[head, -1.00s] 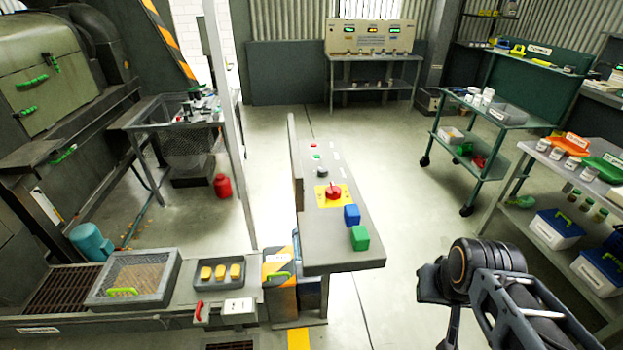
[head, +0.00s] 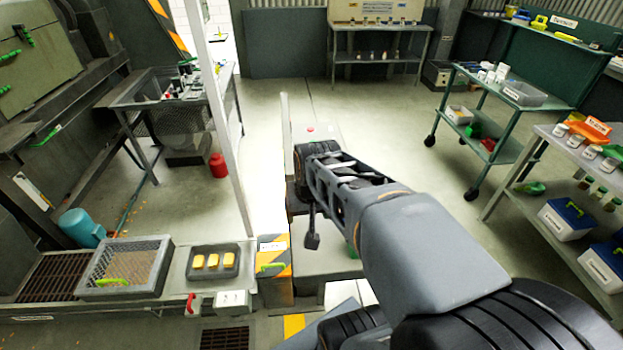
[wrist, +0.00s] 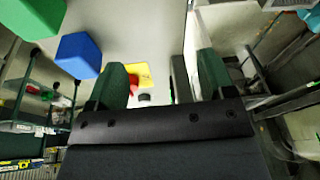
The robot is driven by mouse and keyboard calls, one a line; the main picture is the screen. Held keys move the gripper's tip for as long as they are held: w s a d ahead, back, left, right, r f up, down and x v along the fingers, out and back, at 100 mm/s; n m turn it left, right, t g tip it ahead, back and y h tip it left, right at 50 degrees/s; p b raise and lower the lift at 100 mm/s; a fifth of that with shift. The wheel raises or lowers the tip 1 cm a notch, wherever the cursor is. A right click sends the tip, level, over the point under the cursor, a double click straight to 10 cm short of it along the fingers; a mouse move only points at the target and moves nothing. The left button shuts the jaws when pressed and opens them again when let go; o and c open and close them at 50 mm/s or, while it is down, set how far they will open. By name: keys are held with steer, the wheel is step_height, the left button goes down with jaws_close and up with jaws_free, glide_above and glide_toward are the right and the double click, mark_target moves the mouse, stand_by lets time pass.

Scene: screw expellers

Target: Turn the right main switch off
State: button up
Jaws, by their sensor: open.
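I cannot make out which control is the right main switch. The grey control console (head: 325,262) stands ahead, largely hidden by my arm in the head view; a small red button (head: 310,129) shows at its far end. In the wrist view my gripper (wrist: 161,72) is open and empty above the console. The yellow plate (wrist: 143,70) with a red knob (wrist: 134,86) shows beside the left finger, partly covered. A dark round knob (wrist: 145,98) shows between the fingers. A blue block (wrist: 78,55) and a green block (wrist: 30,18) lie further left.
A back panel (head: 376,11) with displays stands above a metal table. A green trolley (head: 522,95) and a shelf (head: 560,160) with boxes stand right. A mesh tray (head: 125,266) and a tray of yellow pieces (head: 213,276) lie left. The floor between console and trolley is open.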

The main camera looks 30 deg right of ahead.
steer(key=w+d+m, duration=0.1)
steer(key=d+m, duration=0.3)
steer(key=d, duration=0.1)
steer(key=w+d+r+m+y, duration=0.1)
steer(key=w+d+m, duration=0.1)
steer(key=d+m, duration=0.2)
steer(key=w+d+r+m, duration=0.1)
steer(key=d+m, duration=0.4)
steer(key=shift+w+d+r+y, duration=0.15)
steer(key=shift+w+d+y, duration=0.05)
steer(key=shift+d+y, duration=0.2)
step_height(320, 180, up, 3)
steer(key=w+d+m+y, duration=0.1)
steer(key=d+m, duration=0.2)
steer(key=m, duration=0.4)
steer(key=w+a+f+m, duration=0.1)
steer(key=f, duration=0.2)
steer(key=w+a+f+m, duration=0.1)
steer(key=w+f, duration=0.1)
steer(key=f, duration=0.2)
steer(key=w+a+f+m+b, duration=0.1)
steer(key=a+f, duration=0.1)
steer(key=f, duration=0.2)
steer(key=shift+w+f+t+y, duration=0.25)
steer(key=shift+w+t+y, duration=0.05)
steer(key=shift+c, duration=0.2)
steer(key=shift+d, duration=0.1)
steer(key=c, duration=0.8)
